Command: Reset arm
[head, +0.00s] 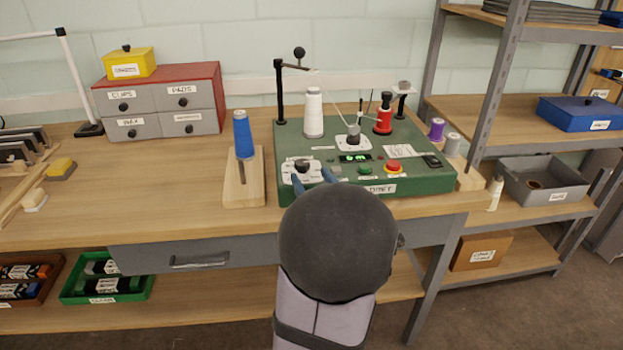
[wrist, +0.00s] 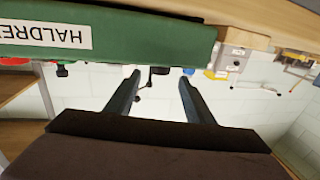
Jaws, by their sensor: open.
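My gripper (head: 313,182) is in front of the green machine (head: 433,180), near its front left edge and the white knob panel there. My arm's dark round joint hides part of the machine's front and the table edge. In the wrist view my gripper (wrist: 160,75) shows two dark blue fingers spread apart with nothing between them. The green machine (wrist: 130,35) fills the top of that view, with part of a white name label (wrist: 45,35) in sight.
A blue spool (head: 243,135) stands on a wooden block (head: 240,188) left of the machine. White (head: 313,112) and red (head: 384,115) spools stand on the machine. Purple (head: 436,129) and grey (head: 452,145) spools stand right. The wooden tabletop (head: 130,190) is clear at middle left.

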